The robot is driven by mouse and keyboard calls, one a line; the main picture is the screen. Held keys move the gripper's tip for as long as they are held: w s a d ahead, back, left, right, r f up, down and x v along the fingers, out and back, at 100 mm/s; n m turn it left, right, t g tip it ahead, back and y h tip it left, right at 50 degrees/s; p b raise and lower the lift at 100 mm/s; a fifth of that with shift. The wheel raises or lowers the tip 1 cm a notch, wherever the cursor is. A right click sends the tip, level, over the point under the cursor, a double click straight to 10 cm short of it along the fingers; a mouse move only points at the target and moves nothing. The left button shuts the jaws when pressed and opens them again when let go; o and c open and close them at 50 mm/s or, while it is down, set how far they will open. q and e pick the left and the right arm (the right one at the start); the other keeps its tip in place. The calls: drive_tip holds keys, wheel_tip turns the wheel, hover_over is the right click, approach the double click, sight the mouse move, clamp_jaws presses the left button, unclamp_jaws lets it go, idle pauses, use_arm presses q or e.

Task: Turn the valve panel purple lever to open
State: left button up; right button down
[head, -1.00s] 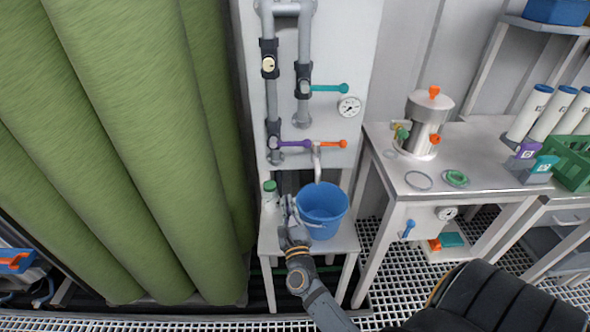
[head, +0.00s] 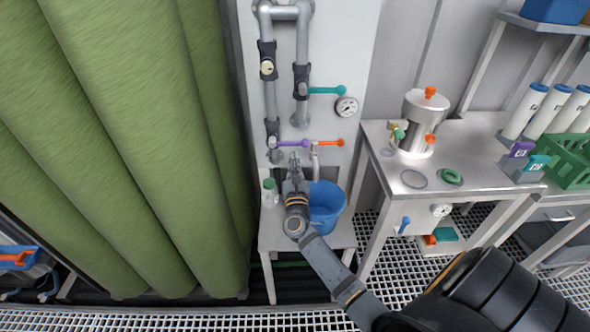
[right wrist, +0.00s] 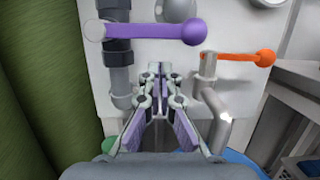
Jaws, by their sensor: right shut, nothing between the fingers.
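The purple lever (head: 293,143) is on the white valve panel (head: 343,68), on the lower left pipe. It points sideways to the right, across the pipe. In the right wrist view the purple lever (right wrist: 155,31) lies horizontal above my fingers, with its round knob at the right end. My right gripper (head: 294,160) is just below the lever in the head view. In the right wrist view my right gripper (right wrist: 160,70) has its fingertips together with nothing between them, apart from the lever. My left gripper is not in view.
An orange lever (head: 329,142) and a tap are right of the purple lever. A teal lever (head: 327,90) and a gauge (head: 346,106) are above. A blue bucket (head: 328,207) and a green-capped bottle (head: 270,192) stand below on a small table.

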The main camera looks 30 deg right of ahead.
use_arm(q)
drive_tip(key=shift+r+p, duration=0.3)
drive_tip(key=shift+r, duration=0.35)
use_arm(e)
drive_tip(key=shift+s+r, duration=0.1)
drive_tip(key=shift+r, duration=0.85)
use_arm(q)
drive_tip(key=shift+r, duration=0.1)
use_arm(e)
drive_tip(key=shift+r, duration=0.1)
use_arm(q)
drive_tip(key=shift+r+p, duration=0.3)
drive_tip(key=shift+p, duration=0.05)
use_arm(e)
drive_tip(key=shift+r+n, duration=0.15)
drive_tip(key=shift+n, duration=0.35)
